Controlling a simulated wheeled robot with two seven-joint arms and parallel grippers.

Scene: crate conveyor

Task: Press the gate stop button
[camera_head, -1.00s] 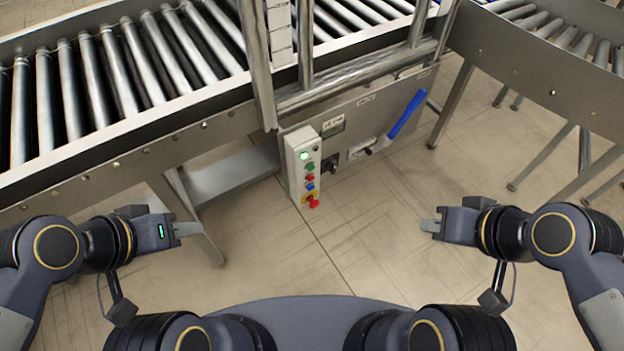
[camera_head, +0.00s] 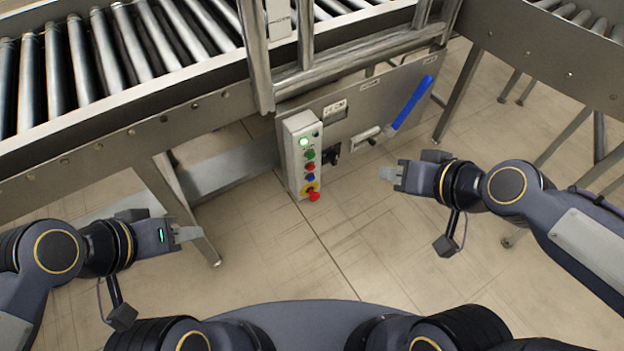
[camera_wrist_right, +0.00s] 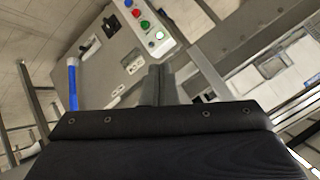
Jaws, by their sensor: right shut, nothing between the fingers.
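A pale grey control box (camera_head: 292,158) is fixed to the conveyor's side panel, below the rollers. Its front carries a lit green-white lamp (camera_head: 304,142), a green button (camera_head: 310,155), a red button (camera_head: 310,167), a blue button (camera_head: 311,178) and a red mushroom knob (camera_head: 314,197) on yellow. The box also shows in the right wrist view (camera_wrist_right: 133,26). My right gripper (camera_head: 388,174) is shut and empty, to the right of the box and apart from it. My left gripper (camera_head: 188,234) is at the lower left, clear of everything; its finger gap is unclear.
A blue lever (camera_head: 412,103) sticks out from the side panel (camera_head: 370,108) right of the box. A black switch (camera_head: 331,156) sits beside the box. Conveyor legs (camera_head: 178,205) stand at left and right. The floor between my grippers is clear.

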